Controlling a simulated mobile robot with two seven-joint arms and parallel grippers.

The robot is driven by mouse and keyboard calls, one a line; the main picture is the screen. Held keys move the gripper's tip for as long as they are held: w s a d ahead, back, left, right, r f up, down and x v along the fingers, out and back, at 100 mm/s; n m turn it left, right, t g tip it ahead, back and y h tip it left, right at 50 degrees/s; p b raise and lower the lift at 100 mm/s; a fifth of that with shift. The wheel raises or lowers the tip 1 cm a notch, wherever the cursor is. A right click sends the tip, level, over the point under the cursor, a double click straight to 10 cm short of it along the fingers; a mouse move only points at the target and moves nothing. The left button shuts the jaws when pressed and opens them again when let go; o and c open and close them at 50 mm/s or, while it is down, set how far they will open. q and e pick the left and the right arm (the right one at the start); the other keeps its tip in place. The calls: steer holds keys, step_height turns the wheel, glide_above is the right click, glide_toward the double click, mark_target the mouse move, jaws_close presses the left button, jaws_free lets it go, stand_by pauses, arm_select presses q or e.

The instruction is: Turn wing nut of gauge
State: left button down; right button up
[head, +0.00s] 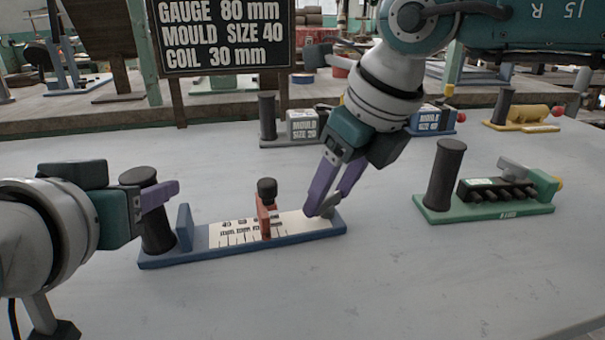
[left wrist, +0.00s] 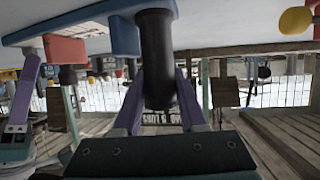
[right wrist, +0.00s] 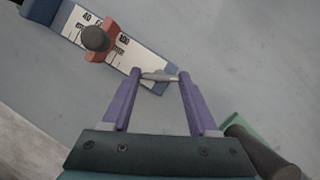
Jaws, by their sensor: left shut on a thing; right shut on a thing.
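The gauge (head: 192,258) lies on the table, a blue base with a white numbered scale strip. A red slider (head: 264,222) with a black knob stands across the strip; the knob (right wrist: 95,38) hides part of the scale in the right wrist view. My left gripper (head: 163,196) is shut on the gauge's dark upright handle (head: 154,232), which also shows in the left wrist view (left wrist: 158,60). My right gripper (head: 322,207) is shut on the grey wing nut at the gauge's right end; the wing nut (right wrist: 158,76) lies between the fingertips in the right wrist view.
A green tool (head: 482,212) with a dark handle stands to the right. Grey (head: 285,140) and blue (head: 432,125) mould blocks and a yellow tool (head: 520,115) stand at the back. A sign (head: 222,35) reads gauge 80 mm. The table front is clear.

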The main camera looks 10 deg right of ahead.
steer(key=c, duration=0.4)
steer(key=shift+c, duration=0.2)
steer(key=shift+m, duration=0.3)
steer(key=m+h, duration=0.1)
steer(key=m, duration=0.3)
steer(key=m+h, duration=0.1)
steer(key=m, duration=0.1)
steer(key=shift+a+t+h, duration=0.25)
steer(key=shift+t+h, duration=0.05)
steer(key=m+h, duration=0.1)
steer(key=m, duration=0.2)
steer(key=m+h, duration=0.1)
steer(key=m, duration=0.1)
steer(key=shift+a+m, duration=0.15)
steer(key=shift+m, duration=0.25)
steer(key=m+g, duration=0.1)
steer(key=m, duration=0.1)
steer(key=m+h, duration=0.1)
steer(key=m, duration=0.1)
steer(key=shift+w+m+g, duration=0.15)
steer(key=shift+m+g, duration=0.15)
steer(key=shift+g, duration=0.1)
steer(key=shift+m+h, duration=0.3)
steer(key=o, duration=1.4)
